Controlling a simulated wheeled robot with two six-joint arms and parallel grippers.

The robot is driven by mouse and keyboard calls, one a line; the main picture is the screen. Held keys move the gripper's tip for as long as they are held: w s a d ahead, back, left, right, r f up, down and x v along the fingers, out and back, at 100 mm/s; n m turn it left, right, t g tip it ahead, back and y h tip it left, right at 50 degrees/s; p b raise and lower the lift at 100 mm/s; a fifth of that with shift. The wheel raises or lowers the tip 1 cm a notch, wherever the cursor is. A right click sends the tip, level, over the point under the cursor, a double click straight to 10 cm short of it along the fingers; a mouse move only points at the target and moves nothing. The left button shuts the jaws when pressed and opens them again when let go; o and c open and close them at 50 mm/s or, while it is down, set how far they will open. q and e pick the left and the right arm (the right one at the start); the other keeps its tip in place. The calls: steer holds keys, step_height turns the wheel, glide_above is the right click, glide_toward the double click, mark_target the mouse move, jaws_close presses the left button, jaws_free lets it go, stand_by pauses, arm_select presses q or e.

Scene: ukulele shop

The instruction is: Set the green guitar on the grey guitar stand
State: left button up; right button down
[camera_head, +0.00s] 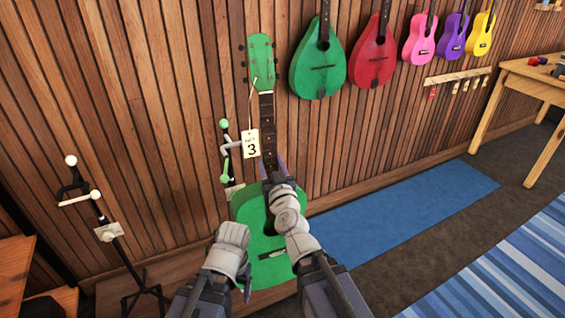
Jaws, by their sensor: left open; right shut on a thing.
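The green guitar (247,209) is upright, with its headstock up and a tag marked 3 beside its neck. My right gripper (272,172) is shut on its neck, just above the body. My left gripper (246,284) is open in front of the lower body; its fingers are mostly hidden by my arm, and I cannot tell whether they touch the guitar. A dark stand with white or pale grey tips (95,195) is at the left, empty. A stand with green tips (225,150) is just left of the guitar neck, partly hidden by the guitar. Neither is clearly grey all over.
Green (320,68) and red (374,50) instruments hang on the slatted wall, with several small ukuleles further right. A blue mat (400,215) lies on the floor to the right. A wooden table (535,85) is at far right. Wooden furniture (15,275) is at lower left.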

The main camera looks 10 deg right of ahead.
mark_target(250, 190)
arm_select(q)
step_height(250, 190, down, 8)
steer(key=s+b, duration=0.1)
steer(key=b, duration=0.5)
steer(key=shift+a+r, duration=0.25)
steer(key=shift+a, duration=0.05)
arm_select(e)
steer(key=shift+n+y, duration=0.5)
steer(key=a+f, duration=0.1)
steer(key=f, duration=0.1)
steer(key=s+a+f, duration=0.1)
steer(key=a+f, duration=0.1)
steer(key=s+a+f, duration=0.1)
steer(key=a+f, duration=0.1)
steer(key=f, duration=0.1)
